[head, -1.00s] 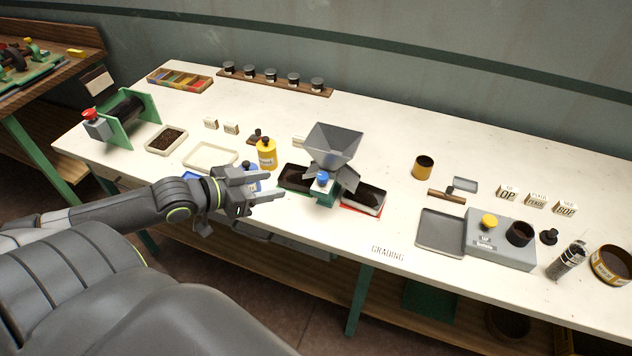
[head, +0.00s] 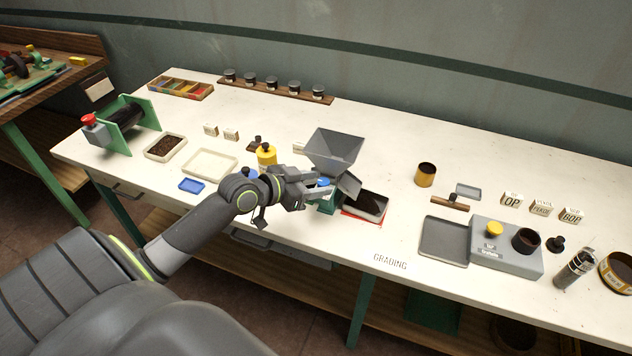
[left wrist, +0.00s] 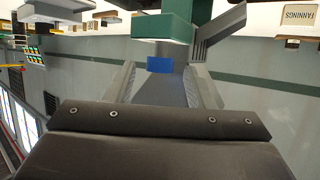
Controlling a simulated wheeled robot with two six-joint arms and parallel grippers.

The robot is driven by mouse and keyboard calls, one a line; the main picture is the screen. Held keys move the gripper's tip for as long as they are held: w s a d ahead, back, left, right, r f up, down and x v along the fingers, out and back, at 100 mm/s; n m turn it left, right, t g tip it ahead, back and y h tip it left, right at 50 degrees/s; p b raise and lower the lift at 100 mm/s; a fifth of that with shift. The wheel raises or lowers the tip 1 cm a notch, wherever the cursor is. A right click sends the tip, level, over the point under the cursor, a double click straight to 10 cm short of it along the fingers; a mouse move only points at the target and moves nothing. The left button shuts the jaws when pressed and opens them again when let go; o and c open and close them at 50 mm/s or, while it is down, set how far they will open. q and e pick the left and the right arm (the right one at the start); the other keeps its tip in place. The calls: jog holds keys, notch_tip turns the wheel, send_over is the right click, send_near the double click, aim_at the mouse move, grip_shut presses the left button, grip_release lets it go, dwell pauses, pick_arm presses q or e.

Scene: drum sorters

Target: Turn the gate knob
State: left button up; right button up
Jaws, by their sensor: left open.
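The blue gate knob (head: 323,182) is on the front of the green base (head: 327,205) under the grey hopper (head: 334,148). It also shows in the left wrist view as a blue block (left wrist: 160,64) below the green base (left wrist: 163,27). My left gripper (head: 320,184) is open at the knob. Its fingers (left wrist: 163,85) lie on either side of the knob in the left wrist view; I cannot tell whether they touch it. My right gripper is not in view.
A dark tray with a red edge (head: 366,206) stands right of the hopper base. The table between hopper and grey tray (head: 444,241) is mostly clear.

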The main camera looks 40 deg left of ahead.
pick_arm(q)
jog(key=shift+w+d+f, duration=0.1)
jog(key=shift+w+d, duration=0.05)
jog(key=shift+w, duration=0.1)
jog(key=shift+c, duration=0.3)
